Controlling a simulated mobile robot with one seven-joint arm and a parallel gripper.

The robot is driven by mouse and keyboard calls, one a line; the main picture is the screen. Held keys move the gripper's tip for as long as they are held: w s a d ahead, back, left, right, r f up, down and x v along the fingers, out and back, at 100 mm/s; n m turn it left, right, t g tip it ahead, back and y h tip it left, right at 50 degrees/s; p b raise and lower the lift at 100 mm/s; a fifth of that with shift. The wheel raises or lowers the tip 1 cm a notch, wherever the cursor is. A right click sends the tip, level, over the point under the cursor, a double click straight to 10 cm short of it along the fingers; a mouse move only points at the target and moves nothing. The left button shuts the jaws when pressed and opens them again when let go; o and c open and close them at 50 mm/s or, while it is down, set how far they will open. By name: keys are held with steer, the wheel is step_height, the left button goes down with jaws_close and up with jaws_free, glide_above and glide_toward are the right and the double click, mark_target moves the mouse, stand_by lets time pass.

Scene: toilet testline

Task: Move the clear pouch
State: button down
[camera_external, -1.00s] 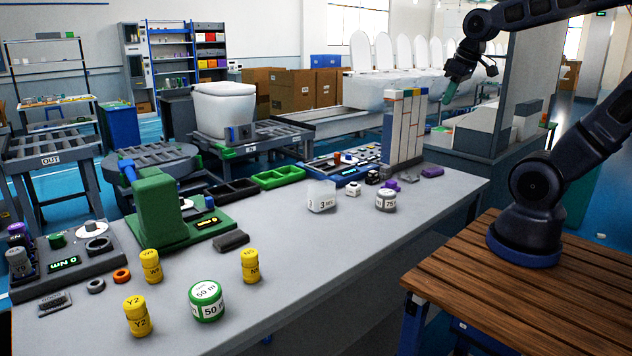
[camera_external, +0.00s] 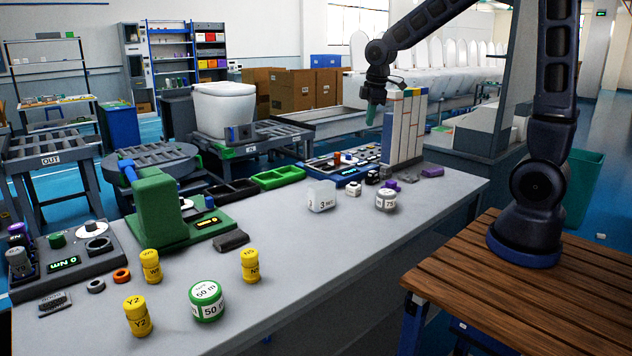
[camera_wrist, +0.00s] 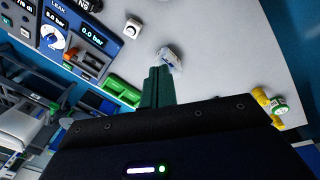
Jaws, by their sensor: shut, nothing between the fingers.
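The clear pouch (camera_external: 321,196), a pale see-through block with a "3 set" label, rests on the grey bench near its middle. In the wrist view the pouch (camera_wrist: 169,58) shows just beyond the fingertips.
A white cube (camera_external: 353,188) and a labelled round jar (camera_external: 386,199) stand right of the pouch. A tall divided rack (camera_external: 404,130) rises close to my gripper. A blue test panel (camera_external: 345,166) and green tray (camera_external: 278,177) lie behind.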

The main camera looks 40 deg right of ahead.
steer(key=w+a+f+n+g, duration=0.1)
steer(key=w+a+f+n, duration=0.35)
steer(key=w+f, duration=0.45)
steer(key=n, duration=0.3)
glide_toward(323, 196)
steer(key=w+d+f, duration=0.2)
steer(key=w+d, duration=0.1)
steer(key=w, duration=0.1)
steer(key=shift+m+g, duration=0.25)
steer(key=shift+g, duration=0.15)
step_height(323, 196, down, 10)
steer(key=shift+s+r, duration=0.15)
steer(key=a, duration=0.2)
steer(key=shift+a+r, duration=0.2)
steer(key=shift+a, duration=0.8)
steer(key=a, duration=2)
steer(key=shift+a, duration=0.25)
